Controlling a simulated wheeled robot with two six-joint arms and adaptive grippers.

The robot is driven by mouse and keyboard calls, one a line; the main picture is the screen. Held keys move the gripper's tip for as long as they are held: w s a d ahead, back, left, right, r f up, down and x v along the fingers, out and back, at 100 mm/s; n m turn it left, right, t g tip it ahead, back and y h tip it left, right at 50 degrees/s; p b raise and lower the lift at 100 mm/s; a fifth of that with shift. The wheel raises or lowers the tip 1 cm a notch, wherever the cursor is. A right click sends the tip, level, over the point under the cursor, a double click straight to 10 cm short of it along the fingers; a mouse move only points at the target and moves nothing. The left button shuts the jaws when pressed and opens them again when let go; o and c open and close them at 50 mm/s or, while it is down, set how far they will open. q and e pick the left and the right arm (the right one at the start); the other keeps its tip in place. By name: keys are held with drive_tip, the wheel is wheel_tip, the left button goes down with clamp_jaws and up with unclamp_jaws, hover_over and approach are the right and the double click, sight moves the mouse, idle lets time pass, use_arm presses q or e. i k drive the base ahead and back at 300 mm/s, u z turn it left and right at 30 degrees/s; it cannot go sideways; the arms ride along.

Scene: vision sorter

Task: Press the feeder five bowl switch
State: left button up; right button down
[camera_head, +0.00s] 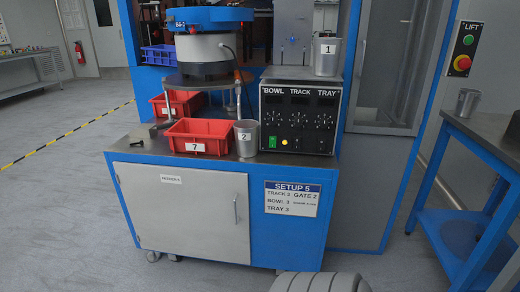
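The feeder control panel (300,118) is a black box on the blue cabinet, headed "BOWL TRACK TRAY" with a dial under each word. The bowl dial (273,118) is the left one. Whether the green one is the bowl switch is too small to read. The blue-topped feeder bowl (208,18) stands behind. A sign reads "SETUP 5" (292,198). Neither gripper is in view.
A red bin (200,137) marked 7 and a metal cup (246,138) marked 2 stand left of the panel; the cup is close beside it. Another cup (327,57) marked 1 stands above. A blue-framed table (480,150) is at the right. Floor is clear at the left.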

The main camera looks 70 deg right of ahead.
sight(272, 139)
drive_tip(key=z, duration=0.3)
drive_tip(key=i, duration=0.9)
drive_tip(key=z, duration=1.2)
drive_tip(key=i, duration=0.45)
drive_tip(key=z, duration=0.45)
